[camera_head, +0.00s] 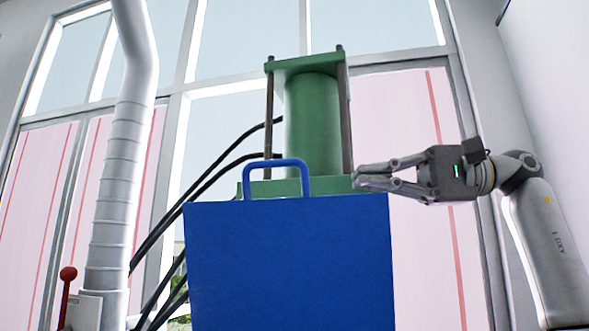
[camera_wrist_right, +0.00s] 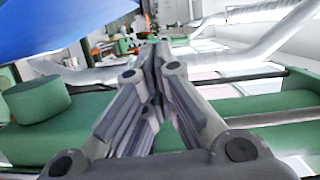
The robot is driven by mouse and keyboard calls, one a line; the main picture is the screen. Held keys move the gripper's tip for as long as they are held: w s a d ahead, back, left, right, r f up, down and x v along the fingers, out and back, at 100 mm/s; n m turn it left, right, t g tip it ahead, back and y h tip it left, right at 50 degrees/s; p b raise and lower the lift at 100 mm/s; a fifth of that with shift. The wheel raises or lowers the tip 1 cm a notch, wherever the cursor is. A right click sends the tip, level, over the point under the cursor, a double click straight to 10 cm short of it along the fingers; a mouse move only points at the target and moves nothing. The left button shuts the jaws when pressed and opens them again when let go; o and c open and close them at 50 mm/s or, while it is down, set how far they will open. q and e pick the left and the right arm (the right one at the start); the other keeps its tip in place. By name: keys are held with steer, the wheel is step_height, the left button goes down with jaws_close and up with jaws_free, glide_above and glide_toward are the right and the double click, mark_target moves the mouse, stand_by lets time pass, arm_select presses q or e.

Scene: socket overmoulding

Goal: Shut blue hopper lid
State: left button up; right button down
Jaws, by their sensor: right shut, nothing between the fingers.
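The blue hopper lid (camera_head: 290,265) stands raised, with its broad flat face towards me. Its blue loop handle (camera_head: 276,162) sticks up from the top edge, left of the middle. My right gripper (camera_head: 358,178) is shut and empty, just above the lid's upper right corner and pointing left. I cannot tell whether it touches the lid. In the right wrist view the shut fingers (camera_wrist_right: 158,50) meet ahead, and a blue surface, likely the lid (camera_wrist_right: 60,22), fills the upper left. The hopper under the lid is hidden. My left gripper is not in view.
A green press with a cylinder (camera_head: 312,125) and dark rods stands behind the lid. Black hoses (camera_head: 205,180) run down its left. A pale ribbed duct (camera_head: 120,190) and a red-knobbed lever (camera_head: 68,274) are at left. Space right of the lid looks open.

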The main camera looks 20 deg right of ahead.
steer(key=a+p, duration=0.2)
steer(key=a, duration=0.9)
steer(key=shift+s+f, duration=0.15)
steer(key=shift+a, duration=0.15)
